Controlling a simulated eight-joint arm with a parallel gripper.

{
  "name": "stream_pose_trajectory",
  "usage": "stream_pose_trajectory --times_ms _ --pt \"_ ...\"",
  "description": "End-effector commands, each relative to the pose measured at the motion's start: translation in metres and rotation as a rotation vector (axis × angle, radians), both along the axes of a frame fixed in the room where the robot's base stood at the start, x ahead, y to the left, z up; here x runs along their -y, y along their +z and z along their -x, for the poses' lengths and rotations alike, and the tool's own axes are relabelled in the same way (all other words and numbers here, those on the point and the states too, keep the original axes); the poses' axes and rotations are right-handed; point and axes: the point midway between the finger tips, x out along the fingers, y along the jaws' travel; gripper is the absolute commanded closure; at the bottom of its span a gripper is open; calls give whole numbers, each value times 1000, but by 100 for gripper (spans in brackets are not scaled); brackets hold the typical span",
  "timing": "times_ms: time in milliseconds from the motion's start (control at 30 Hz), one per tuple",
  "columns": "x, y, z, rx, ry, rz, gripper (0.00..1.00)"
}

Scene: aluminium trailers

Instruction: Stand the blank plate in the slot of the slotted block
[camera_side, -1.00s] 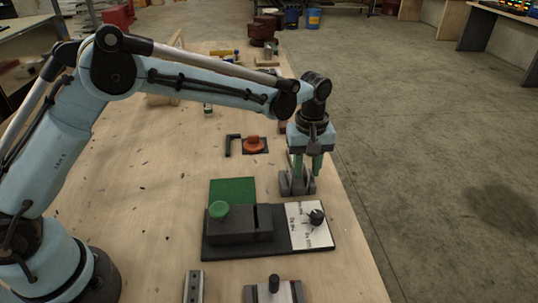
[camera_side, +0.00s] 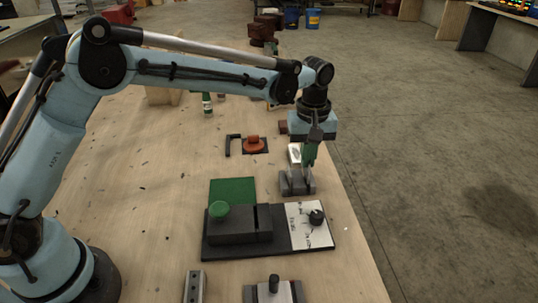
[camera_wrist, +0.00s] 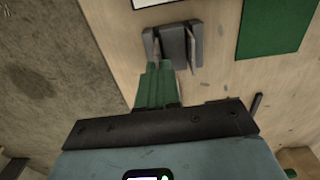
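I cannot make out for sure whether the blank plate is in the stand. My gripper (camera_side: 309,160) points down with green fingers just above the stand; they also show in the wrist view (camera_wrist: 158,68). The fingers overlap, so their gap is hidden.
A white dial panel (camera_side: 303,236) with a black knob is on the base's right end. A green mat (camera_side: 232,190) lies behind the block. The table's right edge is close.

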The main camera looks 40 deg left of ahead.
Motion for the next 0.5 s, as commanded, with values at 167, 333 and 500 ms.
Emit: stream_pose_trajectory --times_ms 167,333,500 --pt "15 25 17 -1 -4 -1 100" --pt "39 46 44 -1 -5 -1 100" --pt "60 65 67 -1 -3 -1 100"
